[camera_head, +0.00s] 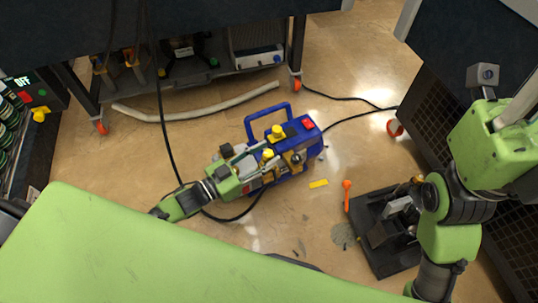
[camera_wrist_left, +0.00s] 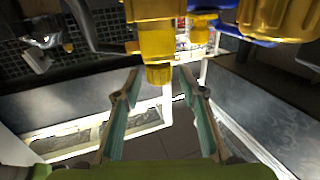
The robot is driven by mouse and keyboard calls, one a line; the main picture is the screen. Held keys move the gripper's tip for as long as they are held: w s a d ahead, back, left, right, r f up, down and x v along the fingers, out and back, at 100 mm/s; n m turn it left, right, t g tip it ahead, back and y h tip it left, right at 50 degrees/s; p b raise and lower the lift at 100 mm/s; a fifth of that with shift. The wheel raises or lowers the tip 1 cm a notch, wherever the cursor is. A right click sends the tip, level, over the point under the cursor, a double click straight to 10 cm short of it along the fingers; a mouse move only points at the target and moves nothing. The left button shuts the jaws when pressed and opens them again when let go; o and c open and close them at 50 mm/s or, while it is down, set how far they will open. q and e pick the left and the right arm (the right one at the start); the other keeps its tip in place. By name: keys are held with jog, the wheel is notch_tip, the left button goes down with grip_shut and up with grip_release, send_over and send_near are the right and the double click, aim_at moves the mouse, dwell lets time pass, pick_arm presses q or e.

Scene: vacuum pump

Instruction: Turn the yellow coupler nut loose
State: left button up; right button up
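The blue vacuum pump (camera_head: 309,136) sits on the floor near the middle of the head view, with several yellow fittings on it. In the left wrist view a yellow coupler nut (camera_wrist_left: 158,73) hangs below a larger yellow body (camera_wrist_left: 157,42), at the top centre. My left gripper (camera_wrist_left: 160,88) is open, with one finger on each side of the nut's lower end. A gap shows on both sides, and I see no contact. In the head view my left gripper (camera_head: 248,160) reaches the pump's left side and partly hides its fittings.
A black fixture (camera_head: 378,238) and an orange-handled tool (camera_head: 347,196) lie right of the pump. A yellow strip (camera_head: 318,183) is on the floor. A black cable crosses the floor. A pale hose (camera_head: 195,115) lies before the bench. Dark equipment stands at the right.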

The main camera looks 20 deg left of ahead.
pick_arm(q)
jog(key=shift+x, duration=0.8)
grip_shut()
